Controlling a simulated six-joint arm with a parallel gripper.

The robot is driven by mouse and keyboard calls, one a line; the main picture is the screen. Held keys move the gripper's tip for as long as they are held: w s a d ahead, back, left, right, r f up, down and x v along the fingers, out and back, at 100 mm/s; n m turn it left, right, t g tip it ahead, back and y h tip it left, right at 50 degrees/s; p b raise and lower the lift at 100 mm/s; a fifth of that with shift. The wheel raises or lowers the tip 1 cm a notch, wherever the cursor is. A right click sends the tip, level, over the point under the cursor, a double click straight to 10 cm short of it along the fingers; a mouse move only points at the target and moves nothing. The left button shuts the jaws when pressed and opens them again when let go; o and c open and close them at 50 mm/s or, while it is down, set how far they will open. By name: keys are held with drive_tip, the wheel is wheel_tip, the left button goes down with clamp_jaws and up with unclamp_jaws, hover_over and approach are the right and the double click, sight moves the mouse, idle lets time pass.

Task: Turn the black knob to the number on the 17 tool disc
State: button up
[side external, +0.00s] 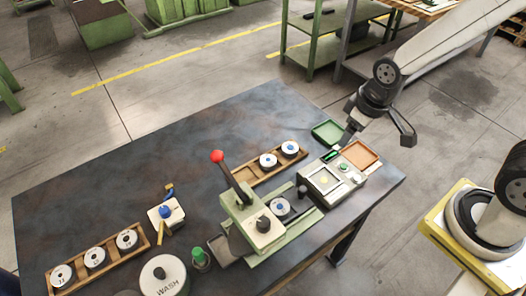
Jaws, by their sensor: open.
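A black knob (263,223) sits on the cream top plate of a green press (240,212) with a red-ball lever. A disc with a blue centre (280,207) lies in the press, beside the knob. Three white numbered discs stand in a wooden tray at the front left: left (62,275), middle (95,257) and right (127,239). The left one seems to read 11; the others are too small to read, so I cannot tell which is 17. My gripper (376,136) is open and empty, above the table's right end, away from the knob.
A control box (332,181) with a small green display stands right of the press, near green (328,132) and orange (361,153) trays. A rear wooden tray holds two discs (279,155). A WASH container (164,275) and green-capped bottle (200,258) stand in front. The table's back left is clear.

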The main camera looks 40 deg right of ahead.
drive_tip(key=w+a+f+n+g, duration=0.1)
drive_tip(key=w+a+f+n, duration=0.1)
drive_tip(key=a+n, duration=0.85)
drive_tip(key=n, duration=0.7)
hover_over(264, 222)
drive_tip(key=shift+s+a+f+m+g, duration=0.15)
drive_tip(key=shift+f+m+g, duration=0.2)
drive_tip(key=shift+f, duration=0.55)
drive_tip(key=shift+f, duration=0.1)
drive_tip(key=shift+w+f, duration=0.2)
drive_tip(key=shift+f, duration=3.6)
clamp_jaws()
